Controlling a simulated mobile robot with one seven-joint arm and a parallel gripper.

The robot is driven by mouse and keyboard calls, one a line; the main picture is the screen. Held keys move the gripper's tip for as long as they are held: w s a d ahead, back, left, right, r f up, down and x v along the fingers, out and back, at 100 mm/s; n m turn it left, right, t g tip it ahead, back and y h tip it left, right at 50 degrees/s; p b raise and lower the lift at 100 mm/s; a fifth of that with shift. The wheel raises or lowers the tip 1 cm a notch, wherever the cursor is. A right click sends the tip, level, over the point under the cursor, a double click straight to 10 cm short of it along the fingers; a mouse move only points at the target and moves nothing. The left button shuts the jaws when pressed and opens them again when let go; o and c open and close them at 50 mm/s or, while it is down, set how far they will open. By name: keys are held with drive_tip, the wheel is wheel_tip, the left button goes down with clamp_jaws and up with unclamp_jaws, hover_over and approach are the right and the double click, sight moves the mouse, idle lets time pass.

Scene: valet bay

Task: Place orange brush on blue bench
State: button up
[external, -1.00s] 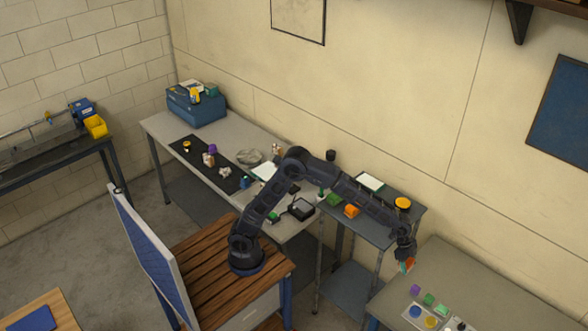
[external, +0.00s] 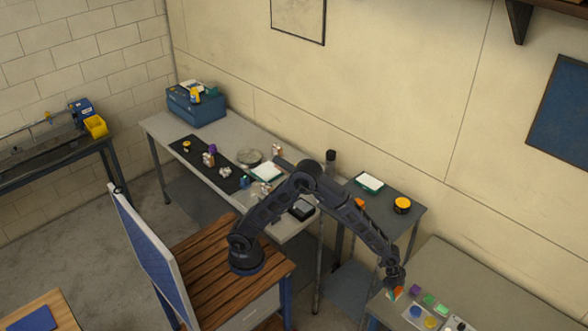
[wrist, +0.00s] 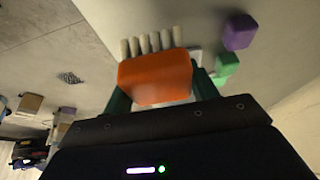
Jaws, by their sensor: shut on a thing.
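The orange brush (wrist: 155,78) is between the jaws of my gripper (wrist: 160,98) in the wrist view, its pale bristles pointing away from the gripper. In the external view my gripper (external: 395,280) is over the left edge of the grey right-hand table (external: 475,275), with the brush small below it (external: 396,292). I cannot tell whether the brush touches that table. No surface is plainly a blue bench. The wooden-topped bench under my arm has blue legs (external: 287,300).
A purple block (external: 415,291) and a green block (external: 428,299) sit right of my gripper, near a tray with blue and yellow rounds (external: 420,317). A dark side table (external: 405,222) holds an orange-topped tin (external: 402,204). The right table's back is clear.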

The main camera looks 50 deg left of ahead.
sight(395, 306)
drive_tip(key=shift+f, duration=3.6)
drive_tip(key=o, duration=1)
drive_tip(key=shift+f, duration=0.1)
drive_tip(key=v, duration=1.2)
